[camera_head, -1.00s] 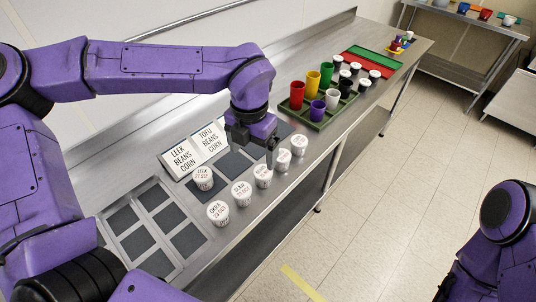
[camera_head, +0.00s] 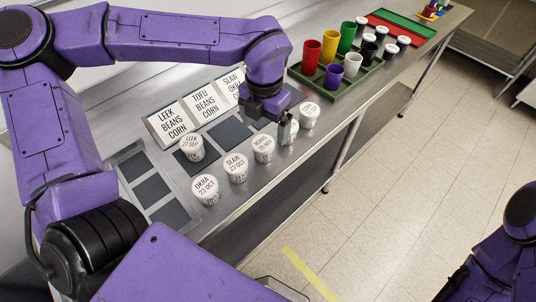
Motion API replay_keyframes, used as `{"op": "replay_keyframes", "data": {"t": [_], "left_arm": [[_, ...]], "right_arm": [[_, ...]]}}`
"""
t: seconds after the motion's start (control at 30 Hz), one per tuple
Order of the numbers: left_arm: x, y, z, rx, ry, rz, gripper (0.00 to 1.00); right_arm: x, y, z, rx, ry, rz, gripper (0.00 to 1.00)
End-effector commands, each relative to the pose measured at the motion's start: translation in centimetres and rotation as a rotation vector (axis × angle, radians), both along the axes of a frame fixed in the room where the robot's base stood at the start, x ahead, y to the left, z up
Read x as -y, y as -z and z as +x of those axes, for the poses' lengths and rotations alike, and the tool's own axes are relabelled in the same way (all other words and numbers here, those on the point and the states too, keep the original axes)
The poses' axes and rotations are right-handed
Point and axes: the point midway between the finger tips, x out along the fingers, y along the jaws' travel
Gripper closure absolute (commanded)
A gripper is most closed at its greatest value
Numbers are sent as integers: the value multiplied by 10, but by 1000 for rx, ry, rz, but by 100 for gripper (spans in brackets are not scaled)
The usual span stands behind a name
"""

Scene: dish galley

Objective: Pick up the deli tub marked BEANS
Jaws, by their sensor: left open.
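Several white deli tubs with printed lids stand on the steel counter. The tub whose small lid print appears to read BEANS (camera_head: 263,149) is third in the front row, right of the SLAW tub (camera_head: 236,167) and OKRA tub (camera_head: 206,190). My left gripper (camera_head: 285,134) is open and points down just right of the BEANS tub. It partly hides a fourth tub (camera_head: 293,131), whose lid I cannot read. A fifth tub (camera_head: 309,115) stands beyond it. The LEEK tub (camera_head: 191,148) stands behind the row. My right gripper is out of view.
Label cards (camera_head: 170,123) listing LEEK, TOFU, SLAW, BEANS, OKRA and CORN stand behind dark square pads (camera_head: 230,134). A green tray (camera_head: 337,90) with coloured cups is farther right. The counter's front edge runs close beside the tubs.

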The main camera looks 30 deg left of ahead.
Motion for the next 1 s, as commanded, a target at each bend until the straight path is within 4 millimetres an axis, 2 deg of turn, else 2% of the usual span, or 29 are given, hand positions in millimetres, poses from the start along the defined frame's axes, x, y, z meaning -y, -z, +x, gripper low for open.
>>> {"op": "replay_keyframes", "data": {"t": [0.1, 0.37, 0.53, 0.63, 0.8, 0.83, 1.0], "left_arm": [[-1, 21, -2, -6, -1, 0, 8], [-5, 55, -1, -6, -1, 0, 8], [-8, 86, 0, -5, 2, 0, 8], [-7, 93, 1, -2, 3, -1, 8], [-7, 94, 1, -1, 3, -1, 8], [-7, 94, 1, -1, 3, -1, 11], [-7, 94, 1, -1, 3, -1, 66]], "right_arm": [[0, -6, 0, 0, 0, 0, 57], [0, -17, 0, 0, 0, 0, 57], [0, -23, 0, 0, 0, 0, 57], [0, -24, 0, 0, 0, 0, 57], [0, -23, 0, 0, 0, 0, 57], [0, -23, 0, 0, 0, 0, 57], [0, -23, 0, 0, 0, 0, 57]]}}
